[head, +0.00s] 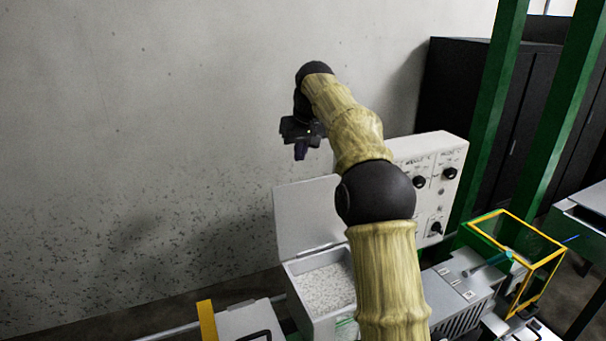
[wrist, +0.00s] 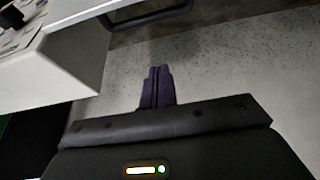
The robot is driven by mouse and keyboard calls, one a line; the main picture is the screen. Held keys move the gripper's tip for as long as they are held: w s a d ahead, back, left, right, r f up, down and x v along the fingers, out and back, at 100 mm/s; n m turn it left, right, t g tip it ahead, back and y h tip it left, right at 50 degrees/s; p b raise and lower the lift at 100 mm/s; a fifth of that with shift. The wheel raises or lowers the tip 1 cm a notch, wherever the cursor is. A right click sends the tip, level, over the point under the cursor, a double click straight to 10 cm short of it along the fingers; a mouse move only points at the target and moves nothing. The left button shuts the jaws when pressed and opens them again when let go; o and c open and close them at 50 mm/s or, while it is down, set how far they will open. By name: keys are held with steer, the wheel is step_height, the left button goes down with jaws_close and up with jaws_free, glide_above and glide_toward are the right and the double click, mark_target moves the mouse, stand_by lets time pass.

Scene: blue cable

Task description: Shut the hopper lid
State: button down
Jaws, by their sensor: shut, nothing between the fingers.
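The hopper (head: 312,318) is a light grey box filled with white pellets (head: 326,288), low in the middle of the head view. Its lid (head: 304,216) is a flat pale panel standing open and upright at the back of the box. My gripper (head: 301,152) is above the lid's top edge, apart from it in the picture. In the wrist view my dark purple fingers (wrist: 157,84) are together with nothing between them. Part of the hopper's right side is hidden behind my arm.
A pale control box (head: 428,165) with black knobs stands right of the lid, partly behind my arm. A yellow-edged clear guard (head: 535,262) and green posts (head: 490,110) are further right. A speckled wall (head: 140,150) is behind. The space left of my gripper is clear.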

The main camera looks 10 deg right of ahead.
steer(key=shift+s+d+f+p, duration=0.1)
steer(key=shift+s+f+p, duration=0.15)
steer(key=shift+f, duration=0.6)
steer(key=shift+s+d+f+p, duration=0.15)
steer(key=shift+s+f, duration=0.15)
steer(key=shift+f, duration=0.6)
steer(key=shift+s+f+p, duration=0.2)
steer(key=shift+s+f, duration=0.1)
steer(key=shift+f, duration=0.55)
steer(key=shift+d+f+b, duration=0.1)
steer(key=shift+d+b, duration=0.1)
steer(key=shift+b, duration=0.25)
